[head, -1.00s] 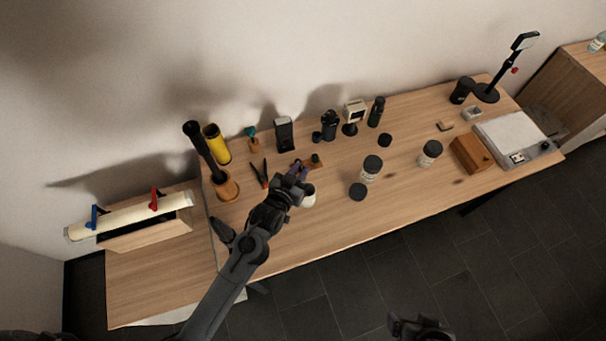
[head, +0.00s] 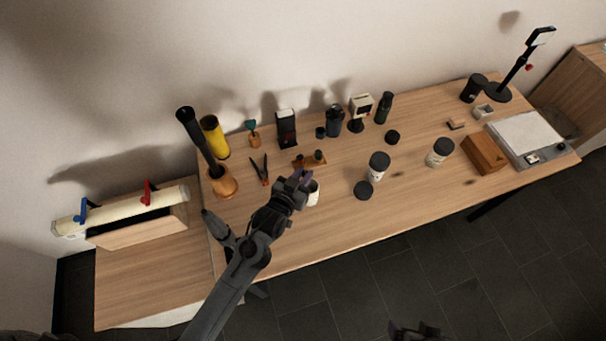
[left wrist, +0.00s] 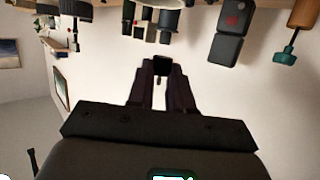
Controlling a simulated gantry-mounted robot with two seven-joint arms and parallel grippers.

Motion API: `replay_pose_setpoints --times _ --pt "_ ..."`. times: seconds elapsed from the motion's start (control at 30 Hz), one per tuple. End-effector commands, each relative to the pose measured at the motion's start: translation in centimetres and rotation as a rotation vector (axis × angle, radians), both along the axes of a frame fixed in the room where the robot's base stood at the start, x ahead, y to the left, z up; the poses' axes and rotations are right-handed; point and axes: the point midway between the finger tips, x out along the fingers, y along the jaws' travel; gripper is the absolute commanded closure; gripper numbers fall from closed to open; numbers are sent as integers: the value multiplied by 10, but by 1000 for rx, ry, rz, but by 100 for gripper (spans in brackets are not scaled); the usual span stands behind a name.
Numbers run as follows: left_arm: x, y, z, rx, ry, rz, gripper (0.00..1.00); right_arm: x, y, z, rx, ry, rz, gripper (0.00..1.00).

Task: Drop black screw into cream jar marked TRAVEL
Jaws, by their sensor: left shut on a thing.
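My left gripper (head: 303,178) has purple fingers and is above the table, over or just behind a cream jar (head: 314,196). In the left wrist view the fingers (left wrist: 161,75) are shut on a small black piece, the black screw (left wrist: 162,66). The cream jar is partly hidden by the gripper and seems to have no lid. I cannot read any jar's marking. My right gripper (head: 414,331) is at the bottom edge, partly cut off.
A wooden block with small dark knobs (head: 310,161) stands behind the left gripper, with pliers (head: 260,170) left of it. The table front (head: 340,225) is clear.

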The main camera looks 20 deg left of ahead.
Motion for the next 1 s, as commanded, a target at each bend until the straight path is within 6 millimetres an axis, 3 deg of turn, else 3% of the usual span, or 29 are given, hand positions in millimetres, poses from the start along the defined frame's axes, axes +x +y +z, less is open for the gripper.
replay_pose_setpoints --times 0.13,0.17,0.33,0.73,1.0 --pt "0 0 1 0 0 0 100 0 0 1 0 0 0 9" --pt "0 0 1 0 0 0 77 0 0 1 0 -1 0 9" --pt "0 0 1 0 0 0 51 0 0 1 -2 0 2 9" --pt "-5 1 2 0 1 0 50 0 -2 1 -11 -2 7 9" --pt "-41 3 12 1 2 0 50 0 -2 4 -9 -1 5 9"
